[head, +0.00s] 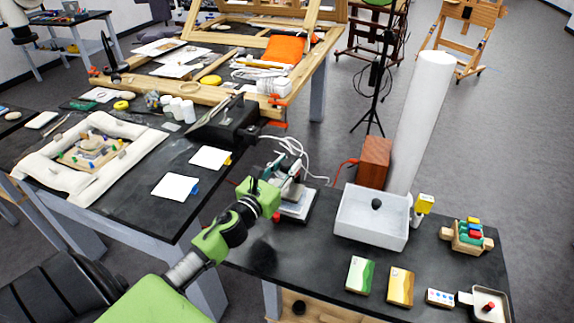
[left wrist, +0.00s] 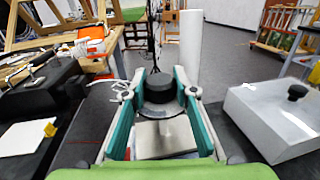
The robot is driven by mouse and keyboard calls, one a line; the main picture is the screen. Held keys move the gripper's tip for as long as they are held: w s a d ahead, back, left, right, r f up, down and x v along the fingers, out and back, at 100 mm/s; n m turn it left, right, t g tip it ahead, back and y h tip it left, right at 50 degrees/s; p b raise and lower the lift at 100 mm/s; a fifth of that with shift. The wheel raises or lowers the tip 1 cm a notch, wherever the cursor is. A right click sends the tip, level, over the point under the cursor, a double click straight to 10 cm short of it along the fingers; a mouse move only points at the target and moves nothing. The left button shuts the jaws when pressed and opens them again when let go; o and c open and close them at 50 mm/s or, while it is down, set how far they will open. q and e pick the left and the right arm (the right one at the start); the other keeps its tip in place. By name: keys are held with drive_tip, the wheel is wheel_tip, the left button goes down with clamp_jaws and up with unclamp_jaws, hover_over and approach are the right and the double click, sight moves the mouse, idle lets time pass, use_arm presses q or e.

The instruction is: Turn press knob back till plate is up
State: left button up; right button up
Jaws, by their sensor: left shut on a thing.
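The small press (head: 296,205) stands at the left end of the right-hand black table, with a pale metal base. In the left wrist view its black round knob (left wrist: 160,87) sits between my left gripper's teal fingers. The grey metal plate (left wrist: 163,135) shows below the knob, framed by the fingers. My left gripper (head: 284,178) reaches over the press from the left and is shut on the knob. In the head view the gripper hides most of the knob. I cannot tell how high the plate stands. My right gripper is not in view.
A white box (head: 370,228) with a black knob stands right of the press. A brown wooden block (head: 375,160) and a tall white cylinder (head: 423,110) stand behind. Cards (head: 359,274) and a wooden rack (head: 466,238) lie farther right. White cables (head: 290,148) run behind the press.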

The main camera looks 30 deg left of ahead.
use_arm(q)
drive_tip(key=n+g+y, duration=0.1)
drive_tip(key=n+y, duration=0.1)
drive_tip(key=y, duration=0.1)
drive_tip(key=n+y, duration=0.2)
drive_tip(key=y, duration=0.1)
drive_tip(key=shift+d+n+g+y+b, duration=0.15)
drive_tip(key=shift+n+g+y+b, duration=0.15)
drive_tip(key=shift+g+y+b, duration=0.1)
drive_tip(key=n+g+y+b, duration=0.1)
drive_tip(key=n+g+y, duration=0.1)
drive_tip(key=y, duration=0.1)
drive_tip(key=shift+w+f+n+y, duration=0.1)
drive_tip(key=shift+n+y, duration=0.3)
drive_tip(key=n+g+y+b, duration=0.1)
drive_tip(key=n+g+y, duration=0.1)
drive_tip(key=g, duration=0.1)
drive_tip(key=shift+n+y+b, duration=0.3)
drive_tip(key=shift+y, duration=0.1)
drive_tip(key=n+g+y+b, duration=0.2)
drive_tip(key=g, duration=0.2)
drive_tip(key=shift+n, duration=0.4)
drive_tip(key=n+g+y+b, duration=0.1)
drive_tip(key=n+g+b, duration=0.2)
drive_tip(key=g, duration=0.2)
drive_tip(key=shift+b, duration=0.4)
drive_tip(key=shift+n+g+y+b, duration=0.3)
drive_tip(key=shift+n+g+b, duration=0.9)
drive_tip(key=shift+g, duration=0.4)
drive_tip(key=o, duration=1.1)
